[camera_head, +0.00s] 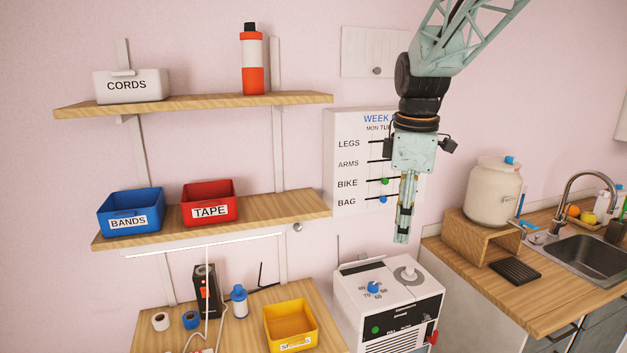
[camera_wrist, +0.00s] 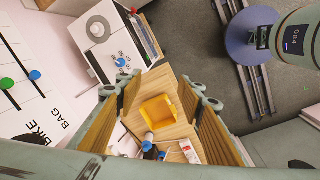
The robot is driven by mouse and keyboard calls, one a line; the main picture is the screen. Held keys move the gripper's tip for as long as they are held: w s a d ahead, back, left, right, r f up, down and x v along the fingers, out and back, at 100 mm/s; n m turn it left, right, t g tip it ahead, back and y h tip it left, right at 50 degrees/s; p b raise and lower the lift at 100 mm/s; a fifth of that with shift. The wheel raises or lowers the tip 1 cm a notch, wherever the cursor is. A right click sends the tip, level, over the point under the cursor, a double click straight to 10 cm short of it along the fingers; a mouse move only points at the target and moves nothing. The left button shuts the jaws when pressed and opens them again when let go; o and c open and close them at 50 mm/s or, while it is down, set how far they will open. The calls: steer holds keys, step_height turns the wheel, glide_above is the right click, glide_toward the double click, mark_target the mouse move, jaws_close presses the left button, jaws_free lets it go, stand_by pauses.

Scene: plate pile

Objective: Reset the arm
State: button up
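My gripper (camera_head: 402,238) hangs pointing down from my arm in the head view. It is in front of the white week board (camera_head: 345,185) and above the white appliance (camera_head: 388,300). In the wrist view its two fingers stand well apart (camera_wrist: 160,88), and nothing is held between them. Past the gap, the yellow bin (camera_wrist: 159,109) lies far below on the wooden bench. In the head view the fingers line up, so their gap is hidden there.
Shelves at left hold a cords bin (camera_head: 130,86), a red and white bottle (camera_head: 252,65), a blue bin (camera_head: 131,212) and a red bin (camera_head: 208,205). The yellow bin (camera_head: 290,325) is on the lower bench. A cream crock (camera_head: 494,192) and sink (camera_head: 590,258) are at right.

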steer(key=s+r+m+t+b, duration=0.1)
steer(key=s+m, duration=1.3)
steer(key=s, duration=2.7)
steer(key=shift+s+m+t+b, duration=0.2)
steer(key=shift+m+t+b, duration=0.2)
steer(key=shift+t+b, duration=0.4)
steer(key=shift+d+r, duration=0.1)
steer(key=shift+c, duration=0.2)
